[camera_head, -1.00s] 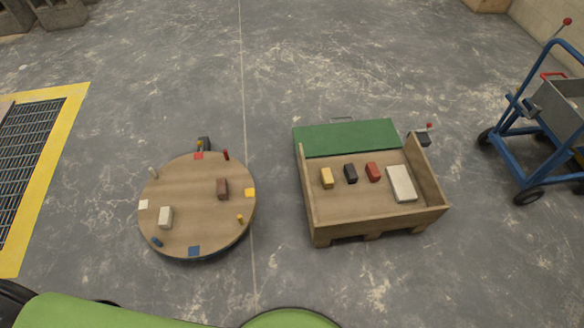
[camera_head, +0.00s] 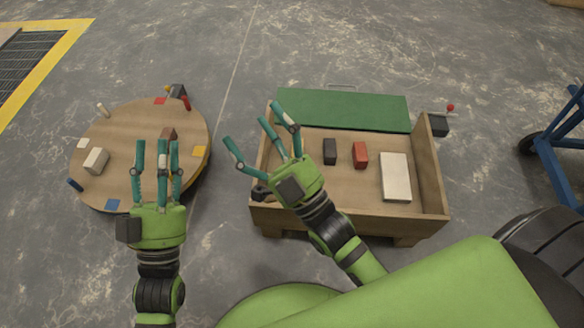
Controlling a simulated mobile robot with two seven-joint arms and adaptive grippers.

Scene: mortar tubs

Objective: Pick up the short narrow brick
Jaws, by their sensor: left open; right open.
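Several bricks lie in the open wooden tray (camera_head: 342,210): a dark brick (camera_head: 330,151), a red brick (camera_head: 360,155) and a large pale slab (camera_head: 395,177). On the round wooden table (camera_head: 122,127) are a brown brick (camera_head: 168,133) and a pale brick (camera_head: 96,161). I cannot tell which brick is the short narrow one. My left gripper (camera_head: 157,146) is open and empty above the round table, its fingertips just in front of the brown brick in the picture.
A green panel (camera_head: 345,110) lies along the tray's far side. Small pegs, including a red peg (camera_head: 186,103) and a blue peg (camera_head: 75,185), stand or lie near the table rim. A blue cart (camera_head: 560,150) stands at the right. Bare floor separates table and tray.

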